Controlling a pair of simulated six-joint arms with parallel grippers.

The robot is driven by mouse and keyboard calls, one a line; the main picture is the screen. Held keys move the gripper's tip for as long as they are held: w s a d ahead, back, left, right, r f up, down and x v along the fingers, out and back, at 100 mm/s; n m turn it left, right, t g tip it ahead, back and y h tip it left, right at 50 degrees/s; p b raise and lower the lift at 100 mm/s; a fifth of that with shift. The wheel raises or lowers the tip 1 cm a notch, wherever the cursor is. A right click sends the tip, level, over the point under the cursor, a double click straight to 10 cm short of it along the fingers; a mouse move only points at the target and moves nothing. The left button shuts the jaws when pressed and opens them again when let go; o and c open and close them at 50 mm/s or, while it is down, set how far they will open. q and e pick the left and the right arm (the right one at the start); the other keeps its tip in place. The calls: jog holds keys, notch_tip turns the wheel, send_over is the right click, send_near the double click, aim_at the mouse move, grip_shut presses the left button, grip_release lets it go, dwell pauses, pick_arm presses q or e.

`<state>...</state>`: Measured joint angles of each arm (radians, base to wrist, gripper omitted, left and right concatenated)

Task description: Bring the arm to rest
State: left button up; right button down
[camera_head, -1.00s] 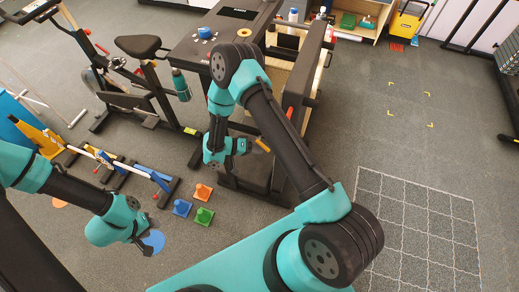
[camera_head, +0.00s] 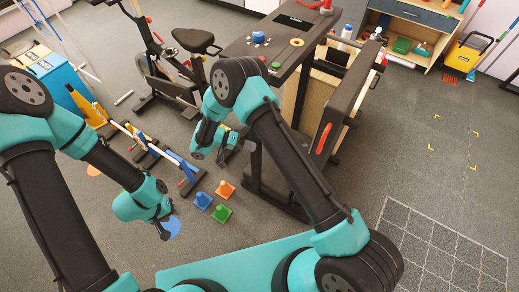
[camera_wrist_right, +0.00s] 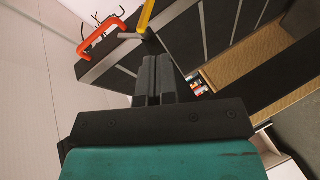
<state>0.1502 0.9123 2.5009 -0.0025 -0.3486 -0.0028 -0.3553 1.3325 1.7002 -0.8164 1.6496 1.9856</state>
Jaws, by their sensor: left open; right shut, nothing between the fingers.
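My right gripper (camera_head: 246,145) is beside the dark console stand in the head view. In the right wrist view the right gripper (camera_wrist_right: 157,75) has its two black fingers together with nothing between them. My left gripper (camera_head: 163,234) hangs low over the floor near a blue floor disc (camera_head: 172,228). It is small in the head view and looks empty; its jaws are open.
A console table (camera_head: 270,45) and an exercise bike (camera_head: 190,62) stand close to my right arm. The floor at right, with a white grid (camera_head: 440,250), is clear.

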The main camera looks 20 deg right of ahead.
dwell(0.6)
jog(key=s+d+f+n+y, duration=0.3)
jog(key=s+f+y, duration=0.1)
jog(key=s+y, duration=0.3)
jog(key=s+d+f+n+y, duration=0.2)
jog(key=s+f+y, duration=0.1)
jog(key=s+y, duration=0.45)
jog(key=s+d+r+n+t+y, duration=0.2)
jog(key=d+t, duration=0.4)
jog(key=shift+s+d+r+t, duration=0.15)
jog(key=shift+s+r+t, duration=0.15)
jog(key=shift+s, duration=0.1)
jog(key=c, duration=1.8)
grip_release()
jog(key=shift+y, duration=0.25)
jog(key=shift+c, duration=0.2)
